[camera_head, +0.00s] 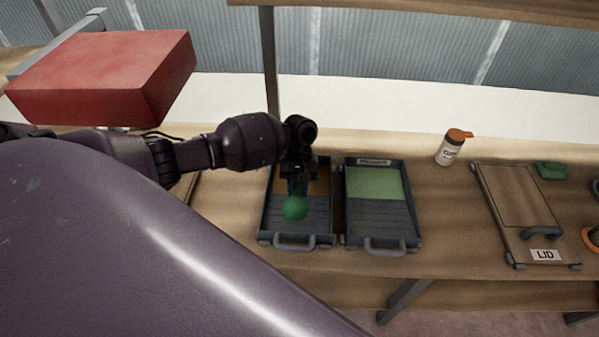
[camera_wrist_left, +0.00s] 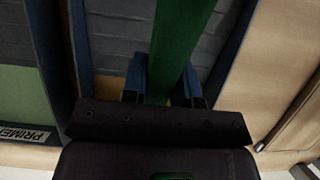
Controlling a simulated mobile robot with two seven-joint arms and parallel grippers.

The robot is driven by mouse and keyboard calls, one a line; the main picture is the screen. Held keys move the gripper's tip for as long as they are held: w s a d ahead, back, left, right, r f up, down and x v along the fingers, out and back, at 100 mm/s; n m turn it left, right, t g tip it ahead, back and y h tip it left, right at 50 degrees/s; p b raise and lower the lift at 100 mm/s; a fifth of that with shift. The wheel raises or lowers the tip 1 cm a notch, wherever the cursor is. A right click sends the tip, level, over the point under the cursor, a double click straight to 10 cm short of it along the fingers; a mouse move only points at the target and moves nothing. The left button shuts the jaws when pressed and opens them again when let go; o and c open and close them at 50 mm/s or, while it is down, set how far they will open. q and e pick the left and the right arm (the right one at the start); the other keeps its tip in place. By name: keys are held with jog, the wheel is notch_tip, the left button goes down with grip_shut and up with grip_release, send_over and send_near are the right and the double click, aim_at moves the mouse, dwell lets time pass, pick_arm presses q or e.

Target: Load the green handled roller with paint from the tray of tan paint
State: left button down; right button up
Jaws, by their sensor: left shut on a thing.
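The green handled roller shows as a round green handle end (camera_head: 295,208) in the head view and as a long green handle (camera_wrist_left: 180,40) in the left wrist view. My left gripper (camera_head: 297,184) is shut on this handle, above the left tray. The roller's head is hidden from both views. The tray of tan paint (camera_head: 318,228) lies on the bench under my gripper, its tan paint (camera_head: 318,186) at the far end partly covered by my wrist. I cannot tell whether the roller touches the paint. My right gripper is not in view.
A tray of green paint labelled primer (camera_head: 382,215) stands close on the right. Farther right are a white bottle with an orange cap (camera_head: 451,147), a lid (camera_head: 510,195) and a green item (camera_head: 551,170). A red block (camera_head: 105,75) is at upper left. A shelf post (camera_head: 268,60) rises behind.

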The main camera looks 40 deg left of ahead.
pick_arm(q)
jog(key=shift+s+f, duration=0.1)
jog(key=shift+f, duration=0.55)
dwell(1.3)
jog(key=shift+r, duration=0.1)
jog(key=shift+r, duration=4.4)
